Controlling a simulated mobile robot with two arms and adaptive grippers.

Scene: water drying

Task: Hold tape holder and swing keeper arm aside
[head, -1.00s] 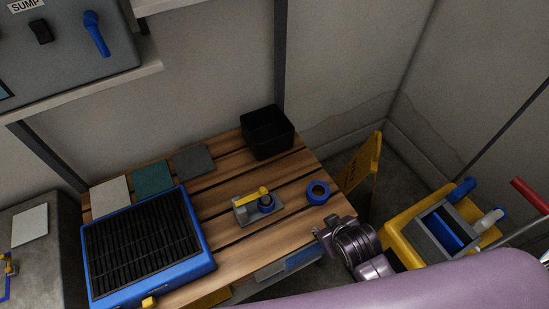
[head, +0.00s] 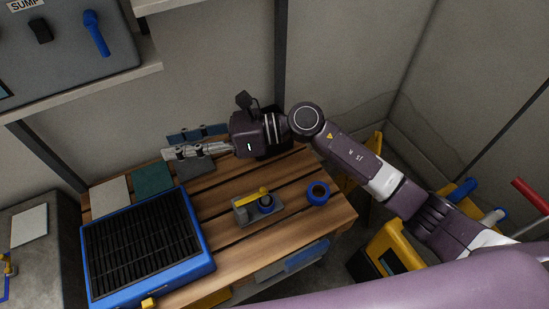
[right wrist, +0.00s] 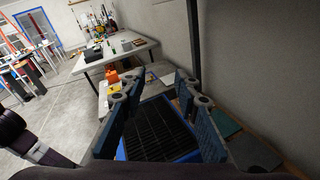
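The tape holder (head: 243,217) is a small grey base on the slatted wooden table, in the middle of the head view. Its yellow keeper arm (head: 250,197) lies across the top, over a dark and blue roll (head: 266,204) on the holder. A loose blue tape roll (head: 318,192) lies to its right. My right gripper (head: 181,143) is open and empty, above the back of the table, to the left of and beyond the holder, pointing left. In the right wrist view, its fingers (right wrist: 160,108) are spread, and the holder cannot be made out. My left gripper is not in view.
A blue tray with a black grate (head: 140,240) covers the table's left front. White, green and grey pads (head: 153,178) lie behind it. A yellow bucket (head: 375,252) stands right of the table.

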